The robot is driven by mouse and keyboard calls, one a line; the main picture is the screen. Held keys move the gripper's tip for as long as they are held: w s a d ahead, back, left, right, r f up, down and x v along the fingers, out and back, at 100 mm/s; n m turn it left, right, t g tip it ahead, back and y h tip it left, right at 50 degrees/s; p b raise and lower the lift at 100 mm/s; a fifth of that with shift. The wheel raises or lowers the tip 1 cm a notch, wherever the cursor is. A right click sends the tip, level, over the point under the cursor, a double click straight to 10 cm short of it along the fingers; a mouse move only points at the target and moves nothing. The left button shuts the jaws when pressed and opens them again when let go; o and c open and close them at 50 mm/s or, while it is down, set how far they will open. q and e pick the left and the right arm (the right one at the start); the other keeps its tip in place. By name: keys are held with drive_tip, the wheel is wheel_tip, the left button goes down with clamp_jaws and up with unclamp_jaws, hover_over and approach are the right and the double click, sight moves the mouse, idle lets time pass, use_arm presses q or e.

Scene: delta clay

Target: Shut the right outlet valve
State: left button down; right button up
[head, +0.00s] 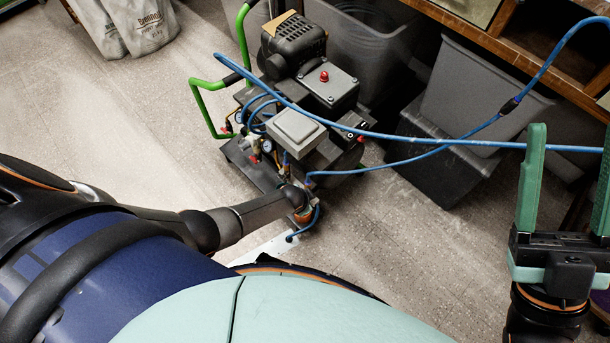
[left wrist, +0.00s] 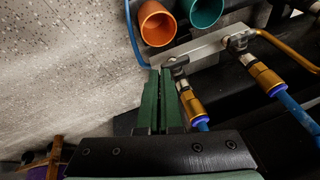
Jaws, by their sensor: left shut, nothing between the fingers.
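The compressor (head: 300,110) stands on the floor in the head view. The left wrist view shows a metal manifold bar (left wrist: 205,46) with two outlets. The nearer outlet valve (left wrist: 180,68) and the farther outlet valve (left wrist: 240,43) each have a brass coupling with a blue collar. I cannot tell which is the right outlet valve or how their handles are set. My left gripper (left wrist: 162,74) is shut and empty, its green tips close beside the nearer valve; contact is unclear. My right gripper (head: 569,135) is open and empty, at the right of the head view.
An orange cup-shaped part (left wrist: 157,24) and a teal one (left wrist: 206,12) lie beyond the bar. A blue hose (head: 400,137) crosses from the compressor to the right. Grey bins (head: 475,95) and a wooden shelf (head: 500,45) stand behind.

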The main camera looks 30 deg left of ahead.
use_arm(q)
drive_tip(key=shift+s+d+f, duration=0.15)
drive_tip(key=shift+d+f, duration=0.05)
drive_tip(key=shift+d, duration=0.2)
idle(0.4)
drive_tip(key=shift+a+r+p, duration=0.1)
drive_tip(key=shift+r+p, duration=0.65)
drive_tip(key=shift+r, duration=0.05)
